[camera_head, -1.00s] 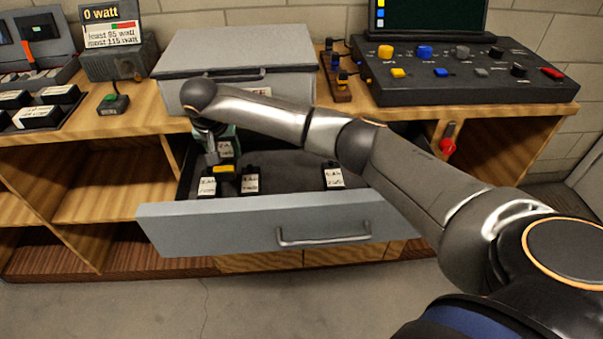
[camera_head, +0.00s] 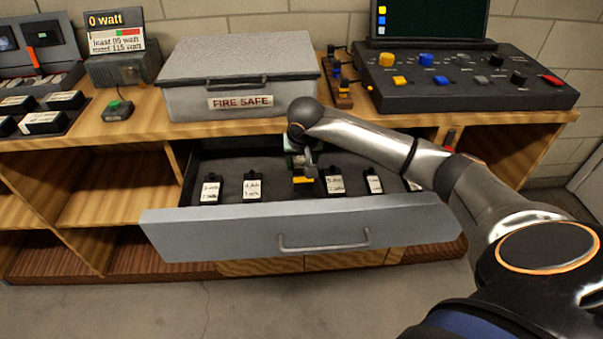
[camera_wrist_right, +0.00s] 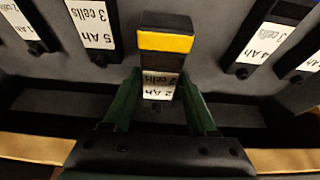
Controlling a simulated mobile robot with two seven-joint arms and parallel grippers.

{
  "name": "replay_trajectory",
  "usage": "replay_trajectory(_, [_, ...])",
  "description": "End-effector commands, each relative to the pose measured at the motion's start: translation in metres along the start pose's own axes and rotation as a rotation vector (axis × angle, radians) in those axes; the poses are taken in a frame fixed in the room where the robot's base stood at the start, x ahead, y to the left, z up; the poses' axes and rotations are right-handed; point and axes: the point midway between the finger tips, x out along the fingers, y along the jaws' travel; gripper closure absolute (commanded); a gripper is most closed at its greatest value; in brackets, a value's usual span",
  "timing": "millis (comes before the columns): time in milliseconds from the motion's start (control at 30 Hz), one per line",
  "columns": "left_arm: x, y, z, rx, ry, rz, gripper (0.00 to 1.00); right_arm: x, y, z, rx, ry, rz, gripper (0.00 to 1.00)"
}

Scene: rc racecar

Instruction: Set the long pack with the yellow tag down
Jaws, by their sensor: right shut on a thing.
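The long pack with the yellow tag (camera_head: 303,180) is over the middle of the open drawer (camera_head: 180,230), between other packs. In the right wrist view the dark pack (camera_wrist_right: 166,60) shows a yellow band near its far end and a white label. My right gripper (camera_head: 303,163) reaches down into the drawer and is shut on this pack. Its green fingers (camera_wrist_right: 160,88) lie on both sides of the pack in the wrist view. I cannot tell whether the pack touches the drawer floor. My left gripper is not in view.
Packs with white labels stand left (camera_head: 252,187) and right (camera_head: 334,182) of the held pack. The drawer front has a handle (camera_head: 325,242). Behind and above are the grey fire safe (camera_head: 240,103) and a control panel (camera_head: 465,82).

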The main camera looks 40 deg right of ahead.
Motion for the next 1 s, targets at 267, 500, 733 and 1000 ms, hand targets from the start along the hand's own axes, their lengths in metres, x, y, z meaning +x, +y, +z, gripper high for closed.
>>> replay_trajectory(267, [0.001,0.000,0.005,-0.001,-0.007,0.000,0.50,0.024,-0.001,0.010,0.001,-0.001,-0.001,1.00])
replay_trajectory(500, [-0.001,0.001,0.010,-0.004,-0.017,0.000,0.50,0.036,-0.001,0.014,0.002,0.003,-0.002,1.00])
replay_trajectory(733, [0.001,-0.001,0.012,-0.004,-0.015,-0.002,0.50,0.040,0.000,0.015,0.001,0.004,-0.001,1.00])
replay_trajectory(1000, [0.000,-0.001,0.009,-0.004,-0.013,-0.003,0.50,0.039,0.000,0.016,0.000,0.000,0.000,0.12])
